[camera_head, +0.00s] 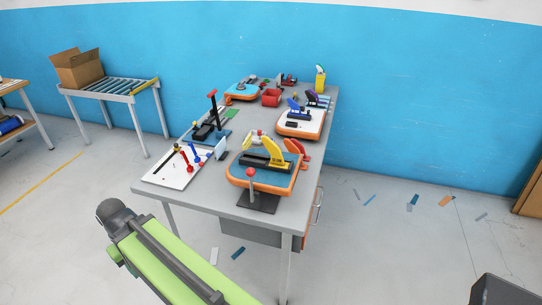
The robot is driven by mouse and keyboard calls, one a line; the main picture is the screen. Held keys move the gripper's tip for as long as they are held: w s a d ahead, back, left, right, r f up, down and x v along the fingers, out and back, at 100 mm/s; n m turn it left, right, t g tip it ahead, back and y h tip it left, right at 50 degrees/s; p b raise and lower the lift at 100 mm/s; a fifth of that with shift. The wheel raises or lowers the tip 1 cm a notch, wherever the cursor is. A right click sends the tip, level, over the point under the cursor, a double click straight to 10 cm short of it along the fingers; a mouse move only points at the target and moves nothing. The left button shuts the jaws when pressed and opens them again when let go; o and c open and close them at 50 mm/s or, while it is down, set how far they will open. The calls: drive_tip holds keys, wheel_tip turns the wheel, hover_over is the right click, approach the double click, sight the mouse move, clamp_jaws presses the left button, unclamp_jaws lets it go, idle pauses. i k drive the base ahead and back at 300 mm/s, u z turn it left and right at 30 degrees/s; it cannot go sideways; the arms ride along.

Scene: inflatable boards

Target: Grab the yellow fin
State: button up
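The yellow fin (275,151) stands upright on a small board (240,183) with an orange rim and a dark top, near the front right of the grey table. My green and dark arm crosses the lower left of the view, apart from the table. My gripper cannot be made out in this view, and nothing touches the yellow fin.
A red-knobbed lever (251,174) stands at the board's front edge. A white panel with tools (176,168) lies to the left. Behind are another board (287,124) with a blue fin, a red bin (271,97) and a yellow container (320,80). The floor right of the table is mostly open.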

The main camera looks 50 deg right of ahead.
sight(277, 160)
drive_tip(key=i, duration=0.95)
drive_tip(key=z, duration=0.05)
